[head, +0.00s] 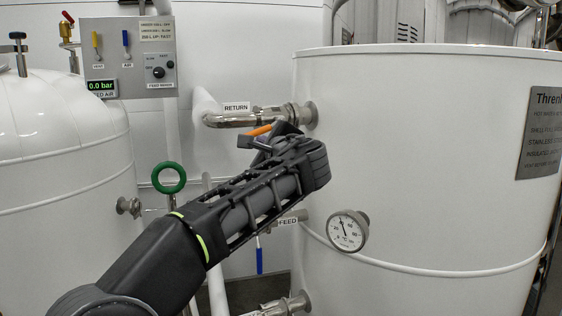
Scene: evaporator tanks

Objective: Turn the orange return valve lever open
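The orange return valve lever (258,131) shows as a short orange bar just below the steel return pipe (232,119), under the RETURN label (236,107). It slopes slightly, its right end higher. My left gripper (262,141) is right at the lever, with dark finger parts below it and to its right. The fingers and my forearm hide part of the lever and the valve body. I cannot tell whether the fingers are closed around the lever or only beside it. My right gripper is not in view.
A large white tank (420,150) with a dial gauge (347,231) stands close on the right. Another white tank (60,150) is at left. A control box (130,55) reads 0.0 bar. A green ring handle (169,178) and blue feed lever (259,256) are near my forearm.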

